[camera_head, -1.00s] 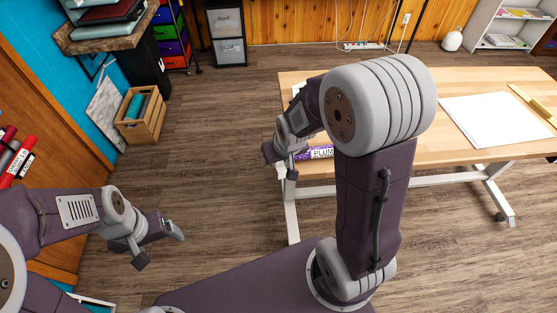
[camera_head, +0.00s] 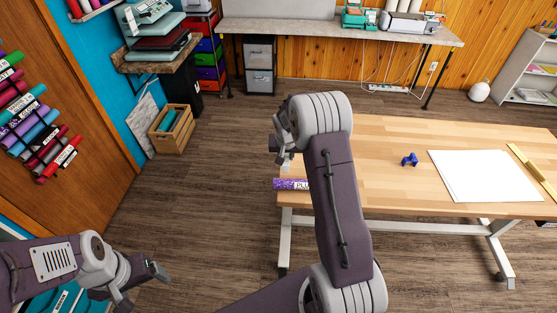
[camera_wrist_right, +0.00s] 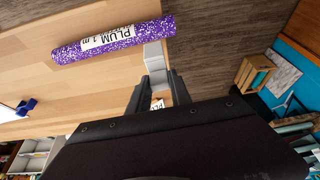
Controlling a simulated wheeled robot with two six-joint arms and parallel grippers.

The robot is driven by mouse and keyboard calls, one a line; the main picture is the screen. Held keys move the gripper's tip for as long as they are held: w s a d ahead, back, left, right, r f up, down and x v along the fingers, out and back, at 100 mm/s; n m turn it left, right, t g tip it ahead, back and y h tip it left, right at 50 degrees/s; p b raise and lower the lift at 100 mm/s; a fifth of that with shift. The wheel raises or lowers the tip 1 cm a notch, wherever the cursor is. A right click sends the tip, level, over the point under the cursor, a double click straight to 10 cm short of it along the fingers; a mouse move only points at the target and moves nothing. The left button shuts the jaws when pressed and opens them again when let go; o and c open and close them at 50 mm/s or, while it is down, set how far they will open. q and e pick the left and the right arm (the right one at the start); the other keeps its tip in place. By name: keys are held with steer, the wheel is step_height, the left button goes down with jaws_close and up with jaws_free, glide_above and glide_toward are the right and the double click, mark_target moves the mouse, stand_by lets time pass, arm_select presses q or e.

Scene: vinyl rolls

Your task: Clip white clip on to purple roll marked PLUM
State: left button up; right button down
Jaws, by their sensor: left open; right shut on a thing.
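The purple speckled roll marked PLUM (camera_head: 288,184) lies at the left front part of the table, partly hidden by my right arm in the head view. The wrist view shows the roll (camera_wrist_right: 75,51) with its white label. A white clip (camera_wrist_right: 153,52) is held at the tips of my right gripper (camera_wrist_right: 157,78), close to the roll's right end there; I cannot tell whether they touch. In the head view my right gripper (camera_head: 281,152) is at the table's left edge. My left gripper (camera_head: 143,286) is open and empty above the floor, low at left.
The wooden table (camera_head: 390,135) holds a small blue object (camera_head: 410,159), white sheets (camera_head: 484,175) and a yellow ruler-like strip (camera_head: 530,170). Coloured rolls (camera_head: 30,125) hang on the left wall. A wooden crate (camera_head: 174,130) stands on the floor. The floor between is clear.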

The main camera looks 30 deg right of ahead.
mark_target(287, 163)
steer(key=shift+s+d+r, duration=0.1)
steer(key=shift+s, duration=0.3)
steer(key=shift+w+f+b, duration=0.15)
steer(key=shift+f+b, duration=0.1)
steer(key=shift+b, duration=0.15)
steer(key=shift+f+b, duration=0.35)
steer(key=shift+f, duration=0.05)
step_height(287, 163, down, 4)
steer(key=b, duration=0.3)
steer(key=shift+r, duration=0.1)
steer(key=shift+f+b, duration=0.55)
steer(key=shift+b, duration=0.1)
arm_select(q)
steer(key=f, duration=0.5)
steer(key=shift+s+f, duration=0.2)
steer(key=shift+f, duration=0.1)
arm_select(e)
steer(key=shift+r, duration=0.1)
arm_select(q)
steer(key=shift+f+b, duration=0.35)
steer(key=shift+f, duration=0.05)
arm_select(e)
steer(key=shift+f, duration=0.45)
